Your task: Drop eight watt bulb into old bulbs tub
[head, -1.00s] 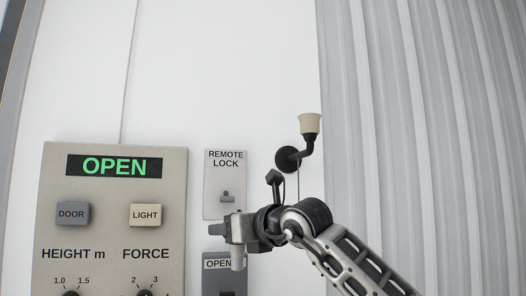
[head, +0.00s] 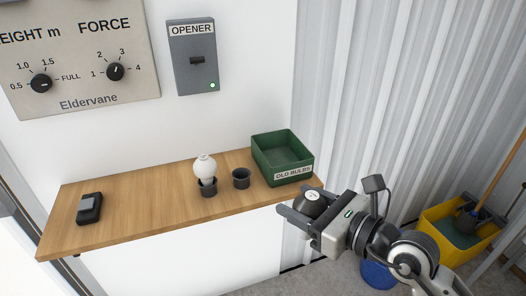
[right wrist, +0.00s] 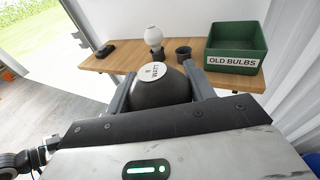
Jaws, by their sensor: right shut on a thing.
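My right gripper (head: 303,202) is shut on a dark, rounded bulb (head: 310,204) in front of the shelf's right end. In the right wrist view the bulb (right wrist: 160,93) sits between the two fingers, and its white round label (right wrist: 151,71) reads WATT with a small figure that looks like 8. The green old bulbs tub (head: 290,172) stands on the shelf's right end, just beyond the gripper. It also shows at the upper right in the right wrist view (right wrist: 233,64). Its visible inside looks empty. My left gripper is out of view.
The wooden shelf (head: 125,215) also holds a white bulb (head: 204,167) upright in a dark cup, an empty-looking dark cup (head: 241,178) and a small black device (head: 89,208). A yellow bucket (head: 460,228) and a blue container (head: 379,274) stand on the floor at right.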

